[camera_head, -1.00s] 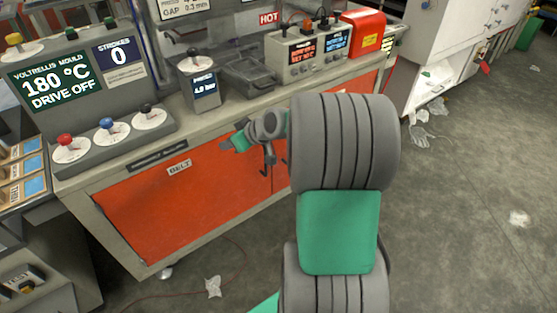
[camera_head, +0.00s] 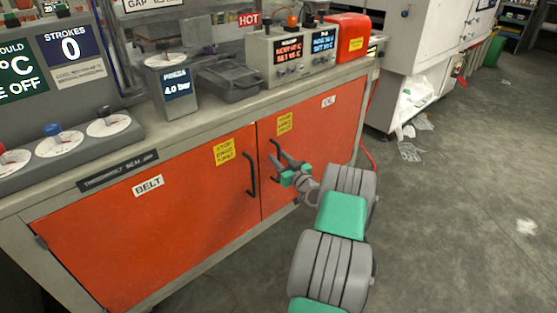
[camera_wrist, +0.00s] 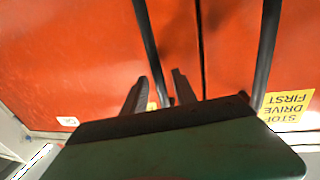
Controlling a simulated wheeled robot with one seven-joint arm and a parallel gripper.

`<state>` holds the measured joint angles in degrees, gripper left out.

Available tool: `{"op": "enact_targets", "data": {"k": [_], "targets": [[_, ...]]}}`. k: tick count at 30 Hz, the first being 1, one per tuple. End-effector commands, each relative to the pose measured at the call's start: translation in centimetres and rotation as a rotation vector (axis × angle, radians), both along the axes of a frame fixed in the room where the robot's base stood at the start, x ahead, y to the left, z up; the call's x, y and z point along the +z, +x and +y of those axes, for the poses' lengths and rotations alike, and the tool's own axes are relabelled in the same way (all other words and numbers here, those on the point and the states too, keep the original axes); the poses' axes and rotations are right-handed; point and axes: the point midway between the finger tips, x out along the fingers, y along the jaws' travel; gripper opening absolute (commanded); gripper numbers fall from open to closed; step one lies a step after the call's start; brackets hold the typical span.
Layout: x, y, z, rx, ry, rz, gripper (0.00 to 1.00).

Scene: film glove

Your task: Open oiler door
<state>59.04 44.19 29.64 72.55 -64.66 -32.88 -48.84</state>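The oiler door is the right orange door (camera_head: 322,135) of the bench cabinet, with a white label (camera_head: 328,101) that seems to read OIL. It looks shut. Its black vertical handle (camera_head: 275,147) is near the seam with the BELT door. My gripper (camera_head: 284,160) is at this handle, fingers apart. In the wrist view, which looks upside down, the oiler handle (camera_wrist: 149,45) runs down between my two open fingers (camera_wrist: 158,80). I cannot tell whether they touch it. The handle's far end is hidden by my gripper.
The BELT door (camera_head: 150,225) is left of the seam, with its own black handle (camera_head: 251,175) close to my gripper; it also shows in the wrist view (camera_wrist: 266,50). The bench top (camera_head: 215,118) overhangs the doors. Open grey floor (camera_head: 450,220) lies to the right.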

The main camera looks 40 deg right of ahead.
Motion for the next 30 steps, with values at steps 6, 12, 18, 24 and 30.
{"op": "enact_targets", "data": {"k": [6, 12, 18, 24, 30], "targets": [[0.02, 0.34, -0.05, 0.0, 0.0, 0.001, 0.34], [0.01, 0.31, -0.03, 0.0, 0.0, 0.001, 0.21], [0.01, 0.3, -0.03, 0.0, 0.0, 0.001, 0.05], [0.01, 0.3, -0.03, 0.0, 0.0, 0.001, 0.0], [0.0, 0.3, -0.02, 0.0, 0.0, 0.001, 0.0]]}}
